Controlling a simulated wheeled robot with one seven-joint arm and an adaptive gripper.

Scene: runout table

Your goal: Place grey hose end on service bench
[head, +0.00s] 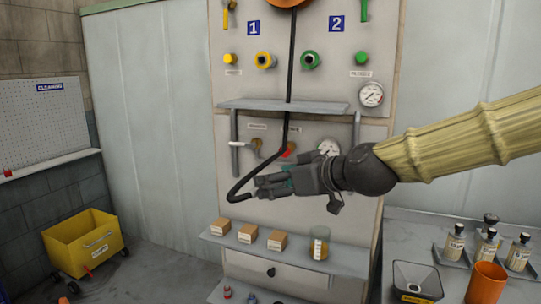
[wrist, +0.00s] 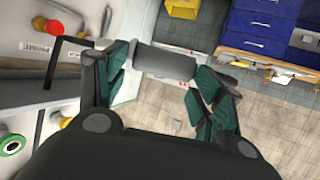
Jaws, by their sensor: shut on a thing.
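My gripper (head: 268,184) is in front of the panel, with its fingers pointing left. In the wrist view my gripper (wrist: 160,88) is shut on a grey cylinder, the grey hose end (wrist: 163,62), held across the fingertips. In the head view the fingers mostly hide the hose end. The black hose (head: 292,70) hangs from the orange reel at the top and loops down left to my gripper. A grey bench top (head: 400,228) is at lower right; no label shows whether it is the service bench.
The panel's upper shelf (head: 285,106) and lower shelf (head: 340,261), with several small boxes and a jar, project near my gripper. An orange cup (head: 486,284), a black tray (head: 417,282) and bottles occupy the bench. A yellow cart (head: 83,242) stands left. Blue drawers (wrist: 258,27) show in the wrist view.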

